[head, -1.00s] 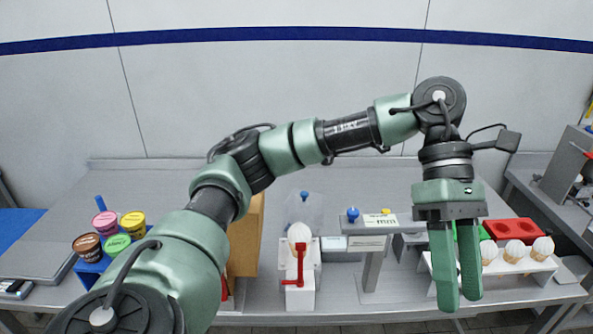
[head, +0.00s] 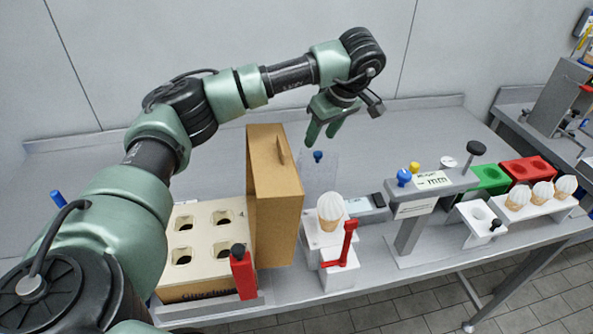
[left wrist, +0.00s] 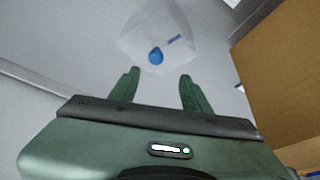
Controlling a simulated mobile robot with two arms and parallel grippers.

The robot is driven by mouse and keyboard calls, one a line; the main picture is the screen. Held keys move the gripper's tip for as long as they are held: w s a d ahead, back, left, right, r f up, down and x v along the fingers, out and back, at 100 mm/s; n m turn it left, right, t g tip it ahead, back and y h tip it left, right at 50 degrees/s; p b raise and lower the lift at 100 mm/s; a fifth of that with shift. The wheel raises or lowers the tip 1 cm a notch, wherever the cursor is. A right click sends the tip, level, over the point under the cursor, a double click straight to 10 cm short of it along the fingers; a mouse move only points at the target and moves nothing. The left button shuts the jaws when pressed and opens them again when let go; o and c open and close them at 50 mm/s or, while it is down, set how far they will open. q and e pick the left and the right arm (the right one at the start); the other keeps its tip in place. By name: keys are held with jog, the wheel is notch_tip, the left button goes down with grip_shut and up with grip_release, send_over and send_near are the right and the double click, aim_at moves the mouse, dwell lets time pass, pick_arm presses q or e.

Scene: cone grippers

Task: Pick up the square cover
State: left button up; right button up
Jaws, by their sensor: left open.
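The square cover (head: 318,177) is a clear, see-through box with a blue knob (head: 318,156) on top. It stands on the grey table behind the white cone holder, right of the cardboard panel. My left gripper (head: 321,137) points down just above the knob in the head view, open and empty. In the left wrist view the cover (left wrist: 180,25) is ahead of the fingers, and its blue knob (left wrist: 155,56) lies between and slightly beyond the fingertips (left wrist: 160,76). The fingers appear apart from the knob. My right gripper is not in view.
A tall cardboard box (head: 278,205) stands close left of the cover. A white stand with a cone (head: 331,208) and red lever is in front. A grey weighing stand (head: 410,225), green and red blocks and several cones are to the right. The table behind is clear.

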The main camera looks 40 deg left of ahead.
aim_at(318, 153)
pick_arm(q)
jog(key=shift+w+f, duration=0.1)
jog(key=shift+f, duration=0.25)
jog(key=shift+w+d+f+p, duration=0.1)
jog(key=shift+d+f+p, duration=0.15)
jog(key=shift+f+p, duration=0.25)
jog(key=shift+w+d+f+p, duration=0.1)
jog(key=shift+d+f+p, duration=0.15)
jog(key=shift+f+p, duration=0.2)
jog(key=x, duration=0.1)
jog(key=p+x, duration=0.1)
jog(key=x, duration=0.1)
jog(key=shift+a, duration=0.3)
jog(key=shift+w+a+f, duration=0.1)
jog(key=shift+a+f, duration=0.2)
jog(key=shift+f, duration=0.25)
jog(key=shift+d, duration=0.2)
jog(key=c, duration=0.3)
grip_shut()
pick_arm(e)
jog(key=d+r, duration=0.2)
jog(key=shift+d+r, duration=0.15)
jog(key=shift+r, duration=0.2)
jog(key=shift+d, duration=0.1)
